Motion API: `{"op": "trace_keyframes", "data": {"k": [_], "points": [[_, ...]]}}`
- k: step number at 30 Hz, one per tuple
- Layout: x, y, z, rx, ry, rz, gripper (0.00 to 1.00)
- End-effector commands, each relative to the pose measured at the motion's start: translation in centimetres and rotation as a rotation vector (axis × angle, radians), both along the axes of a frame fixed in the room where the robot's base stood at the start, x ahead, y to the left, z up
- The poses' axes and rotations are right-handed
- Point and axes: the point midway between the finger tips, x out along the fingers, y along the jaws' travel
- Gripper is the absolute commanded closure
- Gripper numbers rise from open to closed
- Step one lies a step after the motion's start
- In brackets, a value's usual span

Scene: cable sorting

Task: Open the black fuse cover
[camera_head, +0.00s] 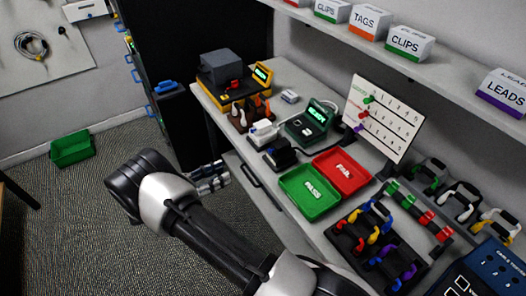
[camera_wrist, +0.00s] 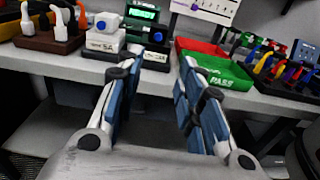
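The black fuse holder with its cover (camera_head: 281,154) sits on the bench beside a white fuse holder (camera_head: 263,133), left of the green PASS tray (camera_head: 309,192). In the wrist view the black cover (camera_wrist: 157,41) shows on a pale labelled base, ahead of and between my fingers, partly hidden at its left by a finger. The cover looks closed. My gripper (camera_head: 220,174) is off the bench's front edge, apart from the holder. In the wrist view my gripper (camera_wrist: 158,67) is open, with nothing between its fingers.
A green-lit tester (camera_head: 307,122) stands behind the holders. A red FAIL tray (camera_head: 342,171) lies behind the green tray. A block of cables (camera_head: 249,112) stands left of the white holder. The bench edge (camera_wrist: 60,62) lies below the holders.

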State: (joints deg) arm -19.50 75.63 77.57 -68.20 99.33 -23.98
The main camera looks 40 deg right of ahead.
Motion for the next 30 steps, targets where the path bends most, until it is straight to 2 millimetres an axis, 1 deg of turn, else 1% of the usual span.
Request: {"op": "trace_keyframes", "data": {"k": [4,8,24,27,30], "points": [[0.1,-0.4,-0.6,-0.022,0.016,0.014,0.65],[-0.1,-2.2,-0.6,-0.021,0.016,0.012,0.65],[-0.8,-13.7,-0.7,-0.019,0.014,0.01,0.65],[-0.9,-15.2,-0.7,-0.02,0.014,0.011,0.65],[-0.9,-16.3,-0.7,-0.019,0.014,0.013,0.65]]}}
